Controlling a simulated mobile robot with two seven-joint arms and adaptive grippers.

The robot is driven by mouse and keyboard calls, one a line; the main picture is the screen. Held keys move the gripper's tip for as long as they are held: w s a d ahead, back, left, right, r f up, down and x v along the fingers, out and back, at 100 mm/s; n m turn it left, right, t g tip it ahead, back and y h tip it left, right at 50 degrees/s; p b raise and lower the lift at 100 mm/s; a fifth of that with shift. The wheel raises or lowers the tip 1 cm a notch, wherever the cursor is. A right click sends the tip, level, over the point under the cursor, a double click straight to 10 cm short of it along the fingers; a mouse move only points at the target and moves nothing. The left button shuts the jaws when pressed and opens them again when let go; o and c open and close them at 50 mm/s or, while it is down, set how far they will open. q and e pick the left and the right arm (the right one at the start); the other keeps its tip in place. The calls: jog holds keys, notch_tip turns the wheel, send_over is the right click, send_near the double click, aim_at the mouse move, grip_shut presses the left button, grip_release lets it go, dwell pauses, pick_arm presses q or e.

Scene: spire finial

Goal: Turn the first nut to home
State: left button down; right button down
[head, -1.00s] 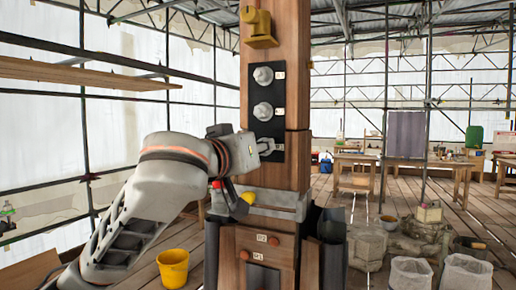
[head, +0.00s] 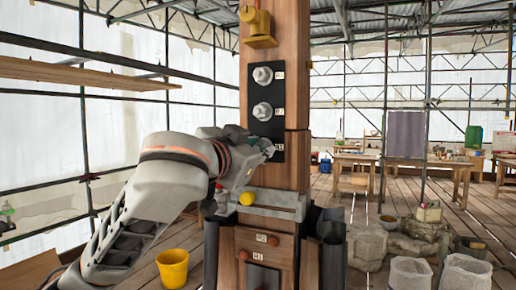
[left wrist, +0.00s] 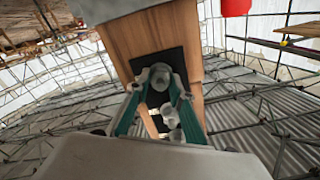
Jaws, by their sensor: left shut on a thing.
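A black plate (head: 280,100) is fixed upright on the wooden post (head: 282,40), with grey nuts in a column. The top nut (head: 263,75) and middle nut (head: 262,110) are uncovered. My left gripper (head: 264,147) is at the lowest nut and mostly hides it in the head view. In the left wrist view, my left gripper (left wrist: 158,82) has its green-edged fingers on either side of a grey nut (left wrist: 160,76) and is shut on it. Another grey nut (left wrist: 172,118) shows nearer the palm. The small plate labels are too small to read surely. My right gripper is out of view.
A yellow bracket (head: 257,25) is on the post above the plate. A grey ledge (head: 275,202) crosses the post below my gripper. A yellow bucket (head: 173,268) stands on the floor at left; sacks (head: 410,273) stand at right.

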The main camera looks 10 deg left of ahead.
pick_arm(q)
jog(key=m, duration=0.6)
jog(key=shift+m, duration=0.3)
jog(key=m, duration=0.6)
jog(key=shift+f, duration=0.1)
jog(key=m, duration=0.6)
jog(key=shift+m, duration=0.3)
jog(key=m, duration=0.6)
jog(key=shift+f+m, duration=0.1)
jog(key=shift+m, duration=0.3)
jog(key=c, duration=1.8)
grip_release()
